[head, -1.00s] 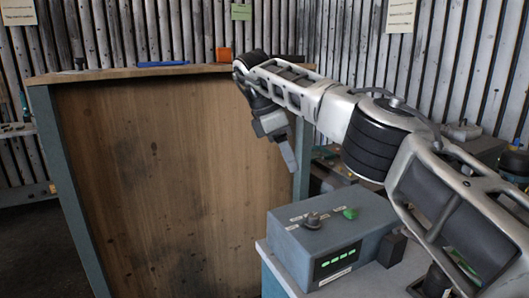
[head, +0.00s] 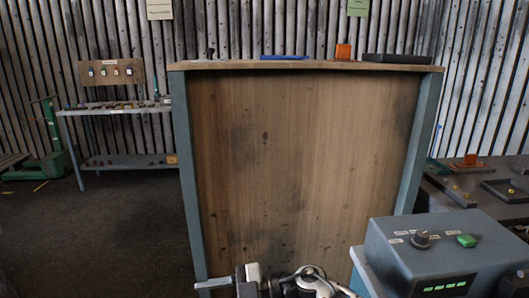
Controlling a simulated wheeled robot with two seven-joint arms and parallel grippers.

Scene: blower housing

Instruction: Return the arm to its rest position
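A small part of one of my arms (head: 300,284) shows at the bottom edge of the head view, in front of the foot of the wooden panel. It has pale links, black parts and a cable, and the rest of it is cut off by the frame. I cannot make out gripper fingers there. My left gripper is not in view.
A large wooden panel (head: 300,165) with blue-grey posts stands ahead. Its top ledge bears a blue item (head: 284,57), an orange block (head: 343,51) and a dark tray (head: 397,58). A grey control box (head: 445,250) with a knob and green button stands right. Floor (head: 100,235) is open left.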

